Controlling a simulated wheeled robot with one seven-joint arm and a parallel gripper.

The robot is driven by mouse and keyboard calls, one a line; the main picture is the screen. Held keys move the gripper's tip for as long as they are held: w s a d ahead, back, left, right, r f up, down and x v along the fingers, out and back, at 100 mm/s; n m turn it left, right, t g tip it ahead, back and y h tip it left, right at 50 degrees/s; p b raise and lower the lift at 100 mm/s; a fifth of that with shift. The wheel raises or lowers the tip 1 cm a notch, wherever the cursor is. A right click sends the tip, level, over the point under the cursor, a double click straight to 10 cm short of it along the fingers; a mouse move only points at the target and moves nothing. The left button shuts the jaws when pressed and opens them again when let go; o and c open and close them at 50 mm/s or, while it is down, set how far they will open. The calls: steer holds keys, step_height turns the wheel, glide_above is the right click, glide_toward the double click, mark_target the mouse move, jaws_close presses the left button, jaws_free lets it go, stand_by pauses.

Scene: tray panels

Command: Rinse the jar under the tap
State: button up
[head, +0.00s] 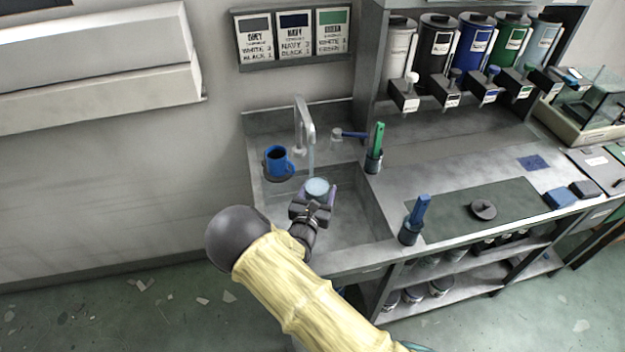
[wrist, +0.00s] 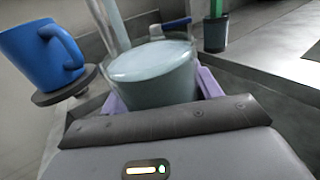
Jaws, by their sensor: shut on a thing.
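My gripper (head: 316,205) is shut on a clear jar (head: 317,187) over the sink basin. The jar also shows in the wrist view (wrist: 152,75), upright or nearly so, between pale purple finger pads, with pale bluish liquid close to its rim. The tap (head: 303,122) stands at the back of the sink (head: 352,236). A pale stream comes down from the tap to the jar's mouth; it also shows in the wrist view (wrist: 109,25) at the jar's left side. The tap's blue-handled lever (head: 352,135) is to the right of the spout.
A blue mug (head: 277,160) with dark contents stands on a small round holder left of the tap. Cups holding a green-handled tool (head: 377,138) and a blue-handled tool (head: 420,210) stand right of the basin. Several colored dispensers (head: 474,42) line the back counter.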

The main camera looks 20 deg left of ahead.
steer(key=shift+s+d+r+p, duration=0.1)
steer(key=shift+s+d+p, duration=0.45)
steer(key=shift+s, duration=0.55)
steer(key=shift+d, duration=0.1)
